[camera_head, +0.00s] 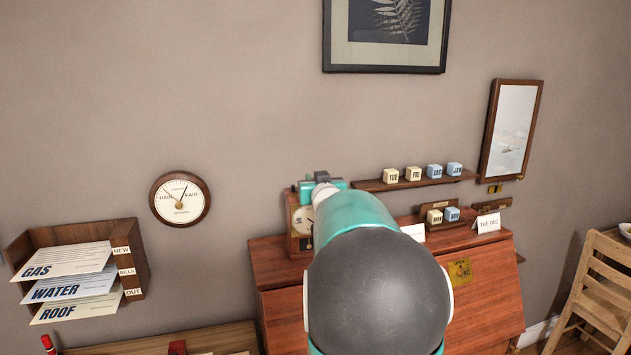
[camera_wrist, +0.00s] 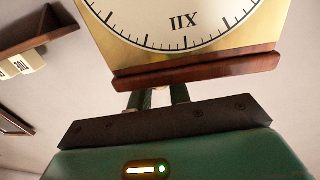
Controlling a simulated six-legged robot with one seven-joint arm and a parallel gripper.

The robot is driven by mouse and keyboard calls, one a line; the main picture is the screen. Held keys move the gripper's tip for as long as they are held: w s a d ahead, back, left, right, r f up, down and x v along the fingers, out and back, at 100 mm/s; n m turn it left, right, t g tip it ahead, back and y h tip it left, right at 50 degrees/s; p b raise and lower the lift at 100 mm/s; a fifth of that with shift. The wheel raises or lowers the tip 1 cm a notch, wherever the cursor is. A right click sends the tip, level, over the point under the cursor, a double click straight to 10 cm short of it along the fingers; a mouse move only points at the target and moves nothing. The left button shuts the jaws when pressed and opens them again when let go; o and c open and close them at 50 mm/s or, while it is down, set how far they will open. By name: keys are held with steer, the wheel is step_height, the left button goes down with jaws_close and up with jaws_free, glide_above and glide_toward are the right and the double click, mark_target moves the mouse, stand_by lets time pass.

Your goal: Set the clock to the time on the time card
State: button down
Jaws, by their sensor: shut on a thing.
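The clock (camera_head: 300,224) is a wooden case on top of the reddish desk, half hidden behind my arm in the head view. In the wrist view its cream dial (camera_wrist: 180,18) appears upside down, with XII and minute marks showing; its hands are out of that view. My gripper (camera_wrist: 158,97) is at the clock's top edge, its two dark fingers close together around a small pale part, mostly hidden behind the wooden edge. In the head view my gripper (camera_head: 321,181) sits above the clock. A white card (camera_head: 413,232), partly covered by my arm, shows no readable text.
A card reading TUE DEC (camera_head: 488,223) stands at the desk's right. Day and month blocks (camera_head: 415,174) sit on a wall shelf (camera_head: 375,185), with two more blocks below. A round wall dial (camera_head: 180,198) and a letter rack (camera_head: 130,236) are left; a chair (camera_head: 598,300) is right.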

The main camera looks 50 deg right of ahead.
stand_by(0.5)
steer(key=c, duration=1.4)
jaws_free()
steer(key=shift+o, duration=0.2)
steer(key=shift+s, duration=0.1)
steer(key=v, duration=1.3)
steer(key=shift+a, duration=0.35)
steer(key=shift+s+a, duration=0.1)
steer(key=shift+s, duration=0.05)
